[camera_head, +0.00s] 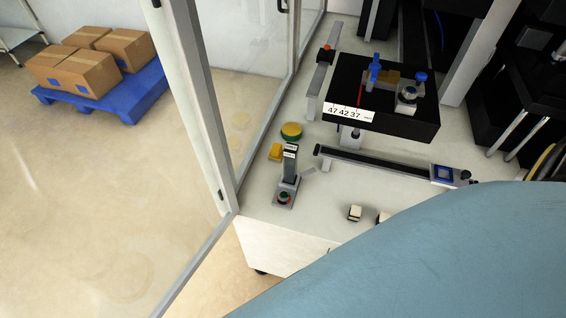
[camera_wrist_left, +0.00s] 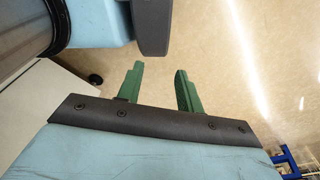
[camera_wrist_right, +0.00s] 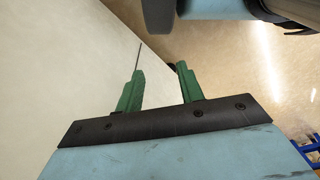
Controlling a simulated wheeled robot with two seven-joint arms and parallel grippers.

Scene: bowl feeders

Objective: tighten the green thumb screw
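I cannot make out a green thumb screw for certain. My left gripper (camera_wrist_left: 160,82) is open and empty, with two green fingers apart over the floor in the left wrist view. My right gripper (camera_wrist_right: 158,80) is also open and empty, its green fingers apart near a pale panel in the right wrist view. Neither gripper shows in the head view, where my blue arm covers the lower right.
The pale bench (camera_head: 330,205) carries a black fixture (camera_head: 345,88) with blue knobs, a dark rail (camera_head: 385,165) and a small post with a button box (camera_head: 284,198). A glass door frame (camera_head: 200,110) stands at its left. Cartons lie on a blue pallet (camera_head: 110,98) beyond.

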